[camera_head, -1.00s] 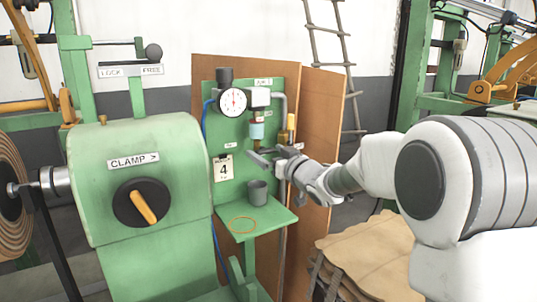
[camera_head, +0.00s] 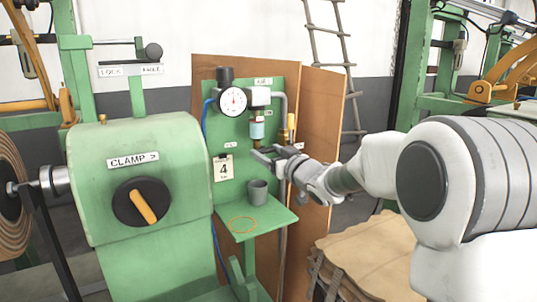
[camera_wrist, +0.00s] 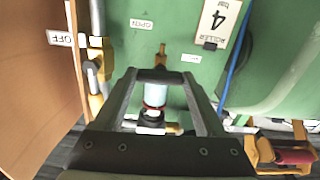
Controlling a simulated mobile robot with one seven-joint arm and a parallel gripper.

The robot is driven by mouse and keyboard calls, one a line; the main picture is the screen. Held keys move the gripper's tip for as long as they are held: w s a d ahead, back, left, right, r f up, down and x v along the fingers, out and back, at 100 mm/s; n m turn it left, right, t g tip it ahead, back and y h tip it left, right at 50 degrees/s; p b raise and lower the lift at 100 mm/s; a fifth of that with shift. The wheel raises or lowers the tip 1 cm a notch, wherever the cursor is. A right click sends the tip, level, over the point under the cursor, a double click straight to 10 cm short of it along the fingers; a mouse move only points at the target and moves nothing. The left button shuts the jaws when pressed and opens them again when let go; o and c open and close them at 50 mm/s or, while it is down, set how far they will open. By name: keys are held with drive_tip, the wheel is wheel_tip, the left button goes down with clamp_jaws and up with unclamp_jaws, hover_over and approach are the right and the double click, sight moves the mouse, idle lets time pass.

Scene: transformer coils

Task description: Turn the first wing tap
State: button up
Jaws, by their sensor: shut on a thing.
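The pressure unit's clear bowl (camera_head: 257,130) hangs on the green panel (camera_head: 229,145), with a small brass tap under it. In the wrist view the bowl (camera_wrist: 155,97) shows between my fingers, and brass (camera_wrist: 161,53) shows just beyond the fingertips. My gripper (camera_head: 262,155) is at the panel, just below the bowl. In the wrist view its fingertips (camera_wrist: 160,74) are close together and shut on the wing tap, whose wings are mostly hidden by the fingers. A small OPEN label (camera_wrist: 141,24) is on the panel near it.
A round gauge (camera_head: 233,100) sits above left of the bowl. A grey cup (camera_head: 258,191) stands on the green shelf (camera_head: 270,218) below my gripper. A brass-handled valve (camera_wrist: 97,75) and pipe are close beside my fingers.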

drive_tip(key=n+b, duration=0.2)
drive_tip(key=n, duration=0.1)
drive_tip(key=shift+f+n+b, duration=0.15)
drive_tip(key=shift+n+b, duration=0.15)
drive_tip(key=n+b, duration=0.3)
drive_tip(key=n, duration=0.1)
drive_tip(key=shift+n, duration=0.3)
drive_tip(key=n+b, duration=0.2)
drive_tip(key=n, duration=0.2)
drive_tip(key=shift+n+b, duration=0.3)
drive_tip(key=shift+b, duration=0.1)
drive_tip(key=shift+n+b, duration=1.25)
drive_tip(key=shift+n, duration=0.95)
drive_tip(key=o, duration=1.3)
drive_tip(key=p+v, duration=0.2)
drive_tip(key=v, duration=1.5)
drive_tip(key=shift+s+d+p, duration=0.15)
drive_tip(key=shift+s+p, duration=0.1)
drive_tip(key=shift+p, duration=0.15)
